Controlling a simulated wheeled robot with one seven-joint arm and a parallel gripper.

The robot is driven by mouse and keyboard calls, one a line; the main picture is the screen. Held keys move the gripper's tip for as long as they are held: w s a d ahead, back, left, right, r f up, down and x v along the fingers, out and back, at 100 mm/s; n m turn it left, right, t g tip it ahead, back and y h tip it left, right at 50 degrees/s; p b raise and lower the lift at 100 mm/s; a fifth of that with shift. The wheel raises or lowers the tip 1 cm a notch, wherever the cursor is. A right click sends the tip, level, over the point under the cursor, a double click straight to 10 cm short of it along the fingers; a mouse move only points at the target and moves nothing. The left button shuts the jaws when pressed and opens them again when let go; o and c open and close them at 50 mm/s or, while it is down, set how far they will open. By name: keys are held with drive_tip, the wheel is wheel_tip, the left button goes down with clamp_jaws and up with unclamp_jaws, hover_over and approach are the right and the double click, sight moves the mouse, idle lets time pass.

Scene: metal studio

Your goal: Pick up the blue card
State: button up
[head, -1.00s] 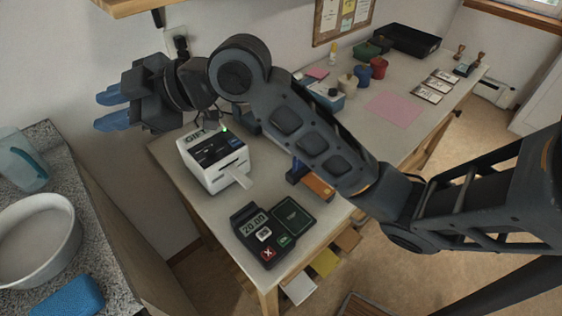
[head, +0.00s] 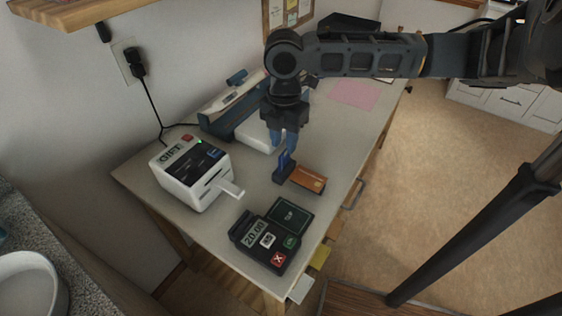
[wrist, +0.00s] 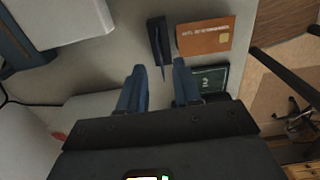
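A dark blue upright piece (head: 284,167) stands on the table against the left end of an orange card with a chip (head: 308,179). In the wrist view this blue piece (wrist: 158,42) is narrow and seen nearly edge-on, beside the orange card (wrist: 206,36); I cannot tell whether it is the blue card or a holder. My gripper (head: 283,150) points down just above and behind it. In the wrist view my gripper (wrist: 159,72) has its blue fingers apart with nothing between them.
A white gift-card machine (head: 190,172) with a pale card (head: 232,188) sticking out stands at left. A card terminal (head: 268,245) lies in front. A blue-and-white device (head: 232,105) is behind, and a pink sheet (head: 354,94) lies farther back.

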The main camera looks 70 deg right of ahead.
sight(284, 158)
wheel_tip(284, 158, down, 6)
drive_tip(key=shift+f+p, duration=0.25)
drive_tip(key=shift+p, duration=0.25)
drive_tip(key=shift+c, duration=0.3)
clamp_jaws()
